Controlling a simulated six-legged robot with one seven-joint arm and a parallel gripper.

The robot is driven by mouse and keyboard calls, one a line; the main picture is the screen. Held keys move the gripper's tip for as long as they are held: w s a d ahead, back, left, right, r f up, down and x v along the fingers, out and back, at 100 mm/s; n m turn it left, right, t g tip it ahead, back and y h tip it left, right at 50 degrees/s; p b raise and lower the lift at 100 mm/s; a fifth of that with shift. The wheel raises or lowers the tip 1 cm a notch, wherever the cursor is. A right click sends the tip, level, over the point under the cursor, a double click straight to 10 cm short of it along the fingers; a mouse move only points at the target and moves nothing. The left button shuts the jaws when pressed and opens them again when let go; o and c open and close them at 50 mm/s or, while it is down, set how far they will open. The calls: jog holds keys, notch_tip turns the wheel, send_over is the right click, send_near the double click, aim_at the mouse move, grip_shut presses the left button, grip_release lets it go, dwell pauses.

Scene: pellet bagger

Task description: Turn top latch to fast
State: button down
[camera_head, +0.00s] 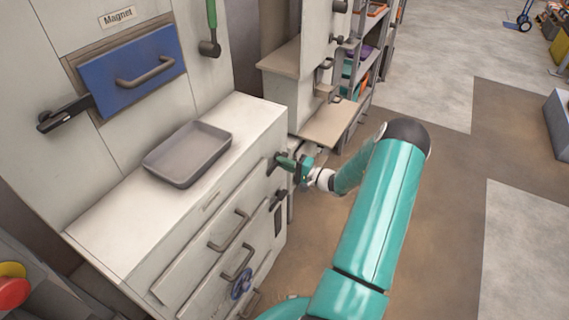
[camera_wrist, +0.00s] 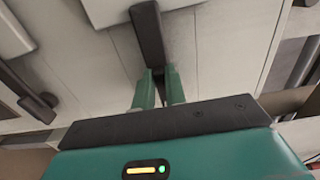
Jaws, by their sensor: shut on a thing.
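The top latch (camera_wrist: 148,32) is a dark bar on the pale cabinet front; in the wrist view it runs from the upper middle down between my two green fingers. My gripper (camera_wrist: 158,82) is shut on its lower end. In the head view my gripper (camera_head: 284,162) is at the upper right of the white cabinet's front, and the latch (camera_head: 271,167) is mostly hidden behind the fingers. A second dark latch (camera_head: 278,200) sits just below it. No "fast" marking is readable.
A grey tray (camera_head: 188,152) lies on the white cabinet top. Drawer handles (camera_head: 236,263) stick out below. A blue drawer (camera_head: 132,72) under a "Magnet" label has a black latch (camera_head: 65,113) at its left. A tan shelf (camera_head: 332,123) stands behind my gripper.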

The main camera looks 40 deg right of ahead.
jog(key=shift+d, duration=0.1)
dwell(0.3)
jog(key=c, duration=1.4)
grip_release()
jog(key=shift+c, duration=0.2)
jog(key=v, duration=1.3)
jog(key=shift+s, duration=0.4)
